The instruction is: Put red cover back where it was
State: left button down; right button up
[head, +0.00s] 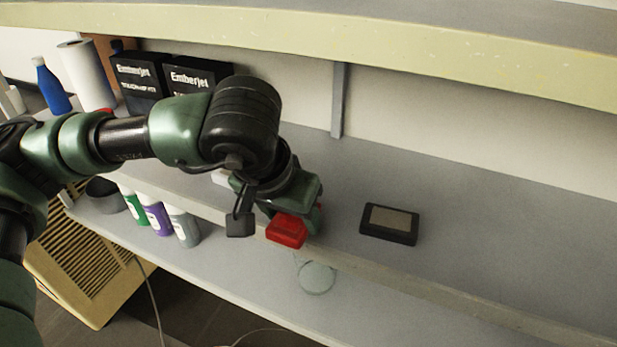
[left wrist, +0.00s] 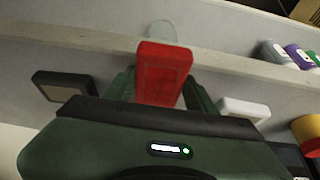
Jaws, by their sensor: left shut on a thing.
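The red cover (head: 286,231) is a small red block near the front edge of the upper shelf surface in the head view. My left gripper (head: 293,216) is shut on it. In the left wrist view the red cover (left wrist: 164,73) sits between the two green fingers. A black box with a grey-brown top panel (head: 388,223) lies on the shelf to the right of the gripper. It also shows at the left of the left wrist view (left wrist: 64,86). A white block (left wrist: 245,109) lies on the other side; my arm mostly hides it in the head view. My right gripper is out of view.
Black Emberjet boxes (head: 137,82), a paper roll (head: 87,75) and a blue bottle (head: 51,86) stand at the back left. Several small bottles (head: 157,216) and a clear round glass (head: 316,277) are on the lower shelf. The upper shelf's right side is clear.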

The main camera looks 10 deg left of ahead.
pick_arm(q)
jog(key=shift+w+d+r, duration=0.1)
jog(key=shift+w+d, duration=0.05)
jog(key=shift+w, duration=0.4)
jog(key=shift+w+d, duration=0.15)
jog(key=shift+w, duration=0.35)
jog(key=w+p, duration=0.2)
jog(key=w, duration=0.1)
jog(key=w+p, duration=0.1)
jog(key=shift+w+d+r, duration=0.1)
jog(key=shift+w+d, duration=0.15)
jog(key=shift+d, duration=0.15)
jog(key=shift+f+p, duration=0.25)
jog(key=shift+p, duration=0.15)
jog(key=shift+f, duration=0.2)
jog(key=shift+s, duration=0.15)
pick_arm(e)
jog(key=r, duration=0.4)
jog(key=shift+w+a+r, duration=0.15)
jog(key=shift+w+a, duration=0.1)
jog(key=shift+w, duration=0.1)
pick_arm(q)
jog(key=shift+f+b, duration=0.2)
jog(key=shift+b, duration=0.1)
jog(key=shift+c, duration=2.4)
grip_release()
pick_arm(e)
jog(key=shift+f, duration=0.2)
